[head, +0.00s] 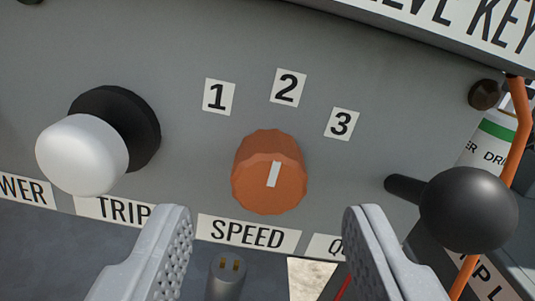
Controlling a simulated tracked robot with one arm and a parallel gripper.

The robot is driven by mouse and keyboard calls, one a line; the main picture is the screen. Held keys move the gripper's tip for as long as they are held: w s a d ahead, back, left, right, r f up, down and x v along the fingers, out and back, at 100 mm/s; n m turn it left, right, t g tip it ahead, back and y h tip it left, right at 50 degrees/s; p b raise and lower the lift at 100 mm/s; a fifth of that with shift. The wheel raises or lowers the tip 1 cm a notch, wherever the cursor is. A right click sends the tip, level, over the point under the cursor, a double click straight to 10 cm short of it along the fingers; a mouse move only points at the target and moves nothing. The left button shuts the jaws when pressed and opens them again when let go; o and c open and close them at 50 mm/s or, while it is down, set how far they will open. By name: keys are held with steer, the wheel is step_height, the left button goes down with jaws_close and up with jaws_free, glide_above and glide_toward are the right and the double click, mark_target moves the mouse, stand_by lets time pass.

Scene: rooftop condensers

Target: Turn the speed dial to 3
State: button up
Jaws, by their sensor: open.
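The orange speed dial (269,181) sits on a grey panel (390,90), above the SPEED label (248,234). Its white mark points up and slightly right, toward the 2 label (288,87). The 1 label (218,97) is to the upper left of the dial and the 3 label (341,123) to the upper right. My gripper (268,228) is open and empty. Its two fingers show below the dial, one to each side, and in the picture they do not touch it.
A white knob (82,155) on a black collar stands left of the dial, above the TRIP label (112,210). A black ball lever (467,211) sticks out at the right, near an orange cable (521,125). A sign overhangs at the top right. Bare panel surrounds the dial.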

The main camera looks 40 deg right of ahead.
mark_target(269, 176)
steer(key=shift+x, duration=1.35)
